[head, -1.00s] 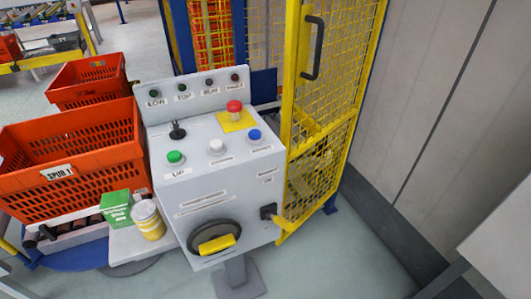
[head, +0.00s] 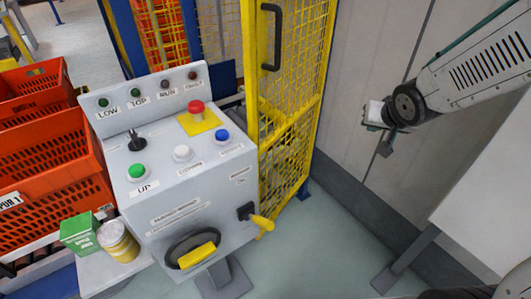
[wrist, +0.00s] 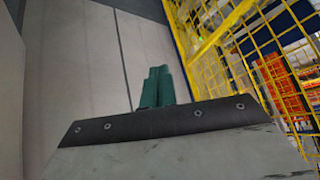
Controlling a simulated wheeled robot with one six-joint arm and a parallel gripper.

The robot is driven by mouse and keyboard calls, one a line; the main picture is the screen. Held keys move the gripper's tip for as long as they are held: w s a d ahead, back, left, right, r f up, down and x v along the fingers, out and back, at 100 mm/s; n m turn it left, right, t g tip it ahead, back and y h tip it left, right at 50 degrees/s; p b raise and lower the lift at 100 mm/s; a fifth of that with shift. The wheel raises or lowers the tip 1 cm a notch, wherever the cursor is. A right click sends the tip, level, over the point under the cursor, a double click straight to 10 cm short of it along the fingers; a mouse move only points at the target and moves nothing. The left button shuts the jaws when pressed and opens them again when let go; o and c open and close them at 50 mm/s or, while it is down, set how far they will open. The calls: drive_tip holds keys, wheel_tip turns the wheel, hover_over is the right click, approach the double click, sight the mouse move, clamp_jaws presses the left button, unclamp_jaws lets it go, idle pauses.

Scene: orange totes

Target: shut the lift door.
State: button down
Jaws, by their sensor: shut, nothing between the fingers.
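The lift door (head: 297,105) is a yellow-framed mesh panel just right of the grey control console, with a dark vertical handle (head: 270,38) near its left edge. I cannot tell for certain how far open it stands. A yellow latch lever (head: 262,222) sticks out at the console's right side, by the door's foot. My gripper's green fingers (wrist: 157,88) are together and empty in the wrist view. Yellow mesh shows to their right, apart from them. In the head view my arm reaches in from the right, its end in front of the wall and clear of the door.
The console (head: 180,190) carries buttons, a joystick and a red stop knob (head: 196,107). Orange totes (head: 45,185), a green box (head: 80,233) and a yellow-white tin (head: 117,242) are at left. A pale wall (head: 365,60) stands at right. Free floor lies between door and wall.

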drive_tip(key=w+a+f+t+y, duration=0.2)
drive_tip(key=w+a+f+y, duration=0.4)
drive_tip(key=a+f, duration=0.4)
drive_tip(key=s+a+f+m+y, duration=0.5)
drive_tip(key=s+a+f+y, duration=0.15)
drive_tip(key=y, duration=0.25)
drive_tip(key=w+x, duration=0.1)
drive_tip(key=x, duration=1.2)
drive_tip(key=shift+t, duration=0.3)
drive_tip(key=shift+w+r, duration=0.1)
drive_tip(key=shift+w, duration=0.05)
